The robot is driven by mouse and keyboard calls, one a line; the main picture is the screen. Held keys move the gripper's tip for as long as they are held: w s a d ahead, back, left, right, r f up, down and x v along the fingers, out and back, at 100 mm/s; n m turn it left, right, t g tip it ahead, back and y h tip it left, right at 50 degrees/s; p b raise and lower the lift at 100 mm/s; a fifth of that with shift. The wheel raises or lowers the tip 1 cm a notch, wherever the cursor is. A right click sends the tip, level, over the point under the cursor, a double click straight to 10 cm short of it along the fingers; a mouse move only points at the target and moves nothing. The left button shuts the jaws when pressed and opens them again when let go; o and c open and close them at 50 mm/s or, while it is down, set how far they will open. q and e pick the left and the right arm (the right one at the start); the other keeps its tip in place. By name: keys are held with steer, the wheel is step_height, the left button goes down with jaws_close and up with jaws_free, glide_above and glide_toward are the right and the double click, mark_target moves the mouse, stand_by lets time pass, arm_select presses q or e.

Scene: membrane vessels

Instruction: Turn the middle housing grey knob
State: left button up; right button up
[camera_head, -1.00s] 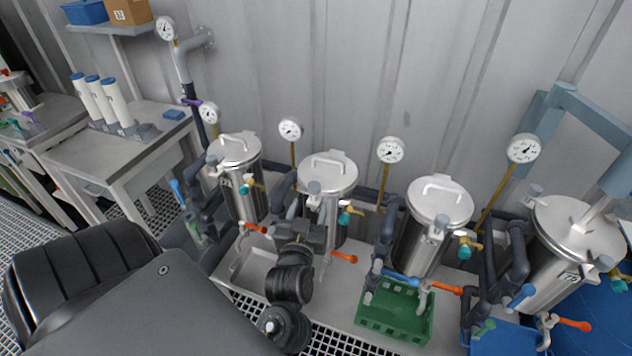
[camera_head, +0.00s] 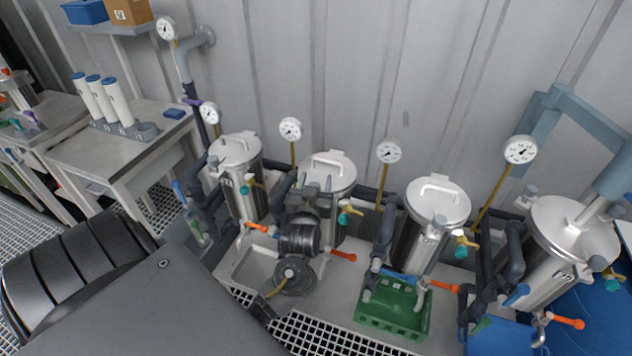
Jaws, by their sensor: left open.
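Several steel housings with lids and top handles stand in a row along the wall. The second housing from the left (camera_head: 335,172) has my left gripper (camera_head: 312,186) in front of its upper left side. That gripper is open, with its fingers pointing away toward the housing. The grey knob of this housing is mostly hidden by the fingers, and I cannot tell whether they touch it. Similar grey knobs show on the third housing (camera_head: 438,202), at its knob (camera_head: 420,190), and on the far right housing, at its knob (camera_head: 531,191). My right gripper is not in view.
Orange-handled valves (camera_head: 343,257) and a green crate (camera_head: 393,310) sit low in front of the housings. Dark pipes (camera_head: 382,235) and gauges (camera_head: 389,152) stand between them. A teal-tipped tap (camera_head: 345,217) juts out just right of my gripper.

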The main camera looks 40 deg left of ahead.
arm_select(q)
steer(key=c, duration=1)
